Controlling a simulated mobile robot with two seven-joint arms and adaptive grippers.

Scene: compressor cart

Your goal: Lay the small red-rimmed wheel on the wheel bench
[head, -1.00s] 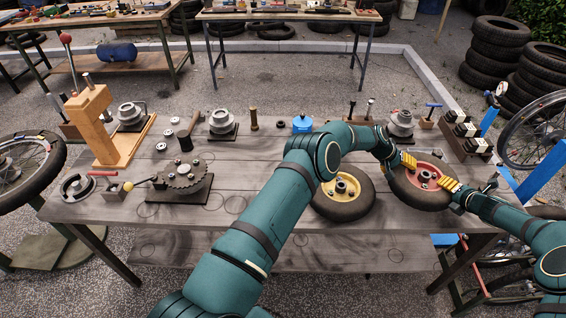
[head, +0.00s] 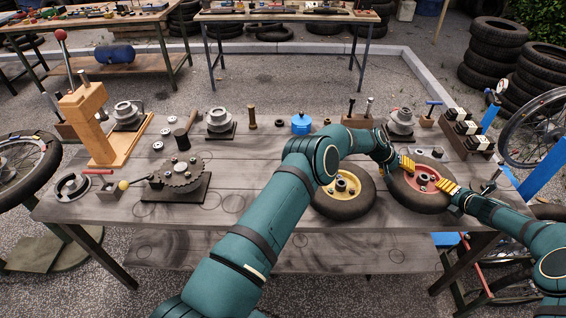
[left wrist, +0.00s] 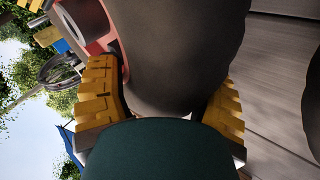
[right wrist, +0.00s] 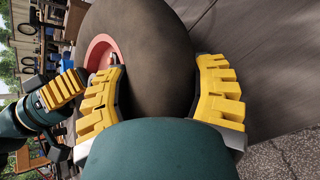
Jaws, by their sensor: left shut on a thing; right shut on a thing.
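The small red-rimmed wheel (head: 405,196), with a dark tyre and red rim, lies roughly flat at the right end of the wheel bench (head: 250,222). Whether its underside touches the boards cannot be told. My left gripper (head: 406,163) is shut on its tyre at the far left side; the left wrist view shows the tyre (left wrist: 185,50) between both yellow fingers. My right gripper (head: 450,187) is shut on the tyre at the right side; the right wrist view shows the tyre (right wrist: 150,70) between its fingers. The tyre's underside is hidden.
A yellow-rimmed wheel (head: 338,207) lies close on the left, partly behind my left arm. A wooden block set (head: 467,137) and hubs (head: 401,122) stand behind. A toothed disc (head: 181,176) stands at the left.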

